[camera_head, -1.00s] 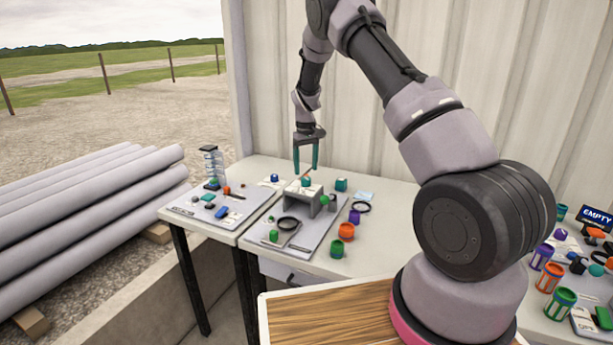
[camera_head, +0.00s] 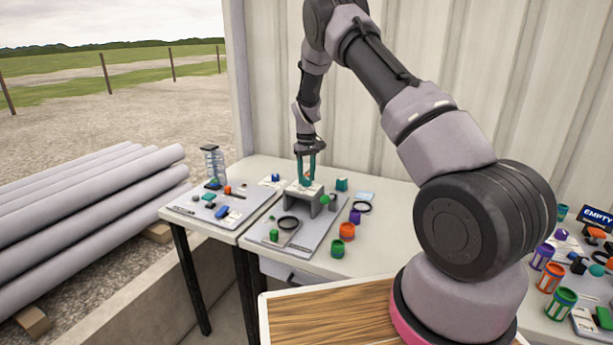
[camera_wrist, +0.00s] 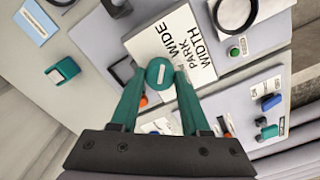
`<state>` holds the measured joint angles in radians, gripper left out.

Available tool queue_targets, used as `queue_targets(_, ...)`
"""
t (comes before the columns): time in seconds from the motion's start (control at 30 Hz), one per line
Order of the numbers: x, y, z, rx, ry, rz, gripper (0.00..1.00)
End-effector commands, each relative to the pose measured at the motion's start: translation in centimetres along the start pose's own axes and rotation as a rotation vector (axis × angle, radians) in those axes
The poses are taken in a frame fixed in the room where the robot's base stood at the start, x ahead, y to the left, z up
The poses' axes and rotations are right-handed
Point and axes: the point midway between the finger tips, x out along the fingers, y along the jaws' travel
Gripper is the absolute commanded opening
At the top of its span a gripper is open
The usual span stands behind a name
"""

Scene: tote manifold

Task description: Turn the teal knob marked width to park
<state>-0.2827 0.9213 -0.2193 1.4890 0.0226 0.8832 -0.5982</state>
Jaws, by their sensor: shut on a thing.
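The teal knob (camera_wrist: 159,75) sits on a white label plate (camera_wrist: 172,44) with the words WIDE, PARK and WIDTH, seen in the wrist view. The knob's round top carries a pale mark. My gripper (camera_wrist: 163,84) is shut on the knob, one teal finger on each side of it. In the head view my gripper (camera_head: 306,182) points down on top of the grey raised block (camera_head: 304,196), and its fingers hide most of the knob there. I cannot tell which word the pale mark points to.
A board (camera_head: 190,210) with small parts and a clear coiled column (camera_head: 213,163) are at left. The wall is close behind.

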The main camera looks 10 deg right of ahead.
Motion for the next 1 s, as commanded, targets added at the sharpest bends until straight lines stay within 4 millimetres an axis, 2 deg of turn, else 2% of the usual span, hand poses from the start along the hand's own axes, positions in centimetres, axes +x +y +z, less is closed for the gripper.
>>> queue_targets(0.37, 0.01, -0.01, 0.04, 0.146, -0.002, 0.0, 0.0)
queue_targets(1.0, 0.04, -0.01, 0.07, 0.682, -0.002, 0.0, 0.0)
